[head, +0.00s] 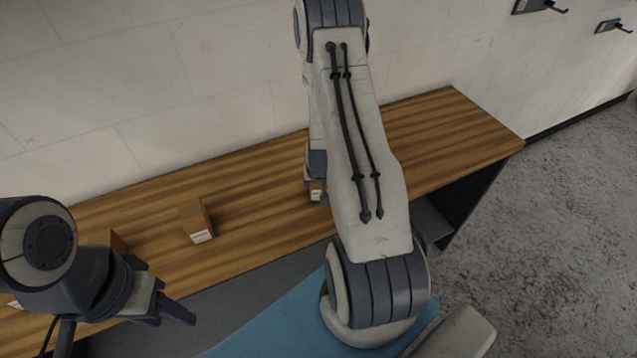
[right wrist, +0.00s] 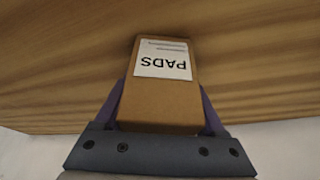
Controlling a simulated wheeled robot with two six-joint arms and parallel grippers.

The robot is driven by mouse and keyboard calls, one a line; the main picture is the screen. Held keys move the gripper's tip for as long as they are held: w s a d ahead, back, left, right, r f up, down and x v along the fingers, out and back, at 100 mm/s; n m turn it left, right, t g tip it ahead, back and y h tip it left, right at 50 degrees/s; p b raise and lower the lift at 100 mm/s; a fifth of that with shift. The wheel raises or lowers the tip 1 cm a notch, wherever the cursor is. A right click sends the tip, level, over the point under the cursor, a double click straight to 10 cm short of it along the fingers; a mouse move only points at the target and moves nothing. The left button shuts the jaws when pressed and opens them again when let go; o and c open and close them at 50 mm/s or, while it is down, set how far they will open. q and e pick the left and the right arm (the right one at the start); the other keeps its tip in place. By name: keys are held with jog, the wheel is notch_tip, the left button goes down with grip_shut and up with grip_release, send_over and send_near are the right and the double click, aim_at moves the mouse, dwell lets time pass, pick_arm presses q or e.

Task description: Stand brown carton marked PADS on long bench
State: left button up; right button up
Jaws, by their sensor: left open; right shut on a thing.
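The brown carton marked PADS (right wrist: 162,103) is between the two fingers of my right gripper (right wrist: 160,108) in the right wrist view. The gripper is shut on it, and its white label reads upside down there. The wood of the long bench (right wrist: 60,80) lies behind the carton; I cannot tell whether they touch. In the head view, my right arm hides most of the carton, and only a small part (head: 316,190) shows over the long bench (head: 445,130). My left gripper (head: 165,300) is open at the lower left, near the bench's front edge.
Another small brown carton (head: 196,221) with a white label stands on the bench, left of my right arm. A further carton (head: 105,240) is partly hidden behind my left arm. The bench top right of my right arm is clear. A wall runs behind it.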

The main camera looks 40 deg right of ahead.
jog(key=shift+f, duration=0.15)
jog(key=o, duration=1.6)
jog(key=shift+c, duration=0.2)
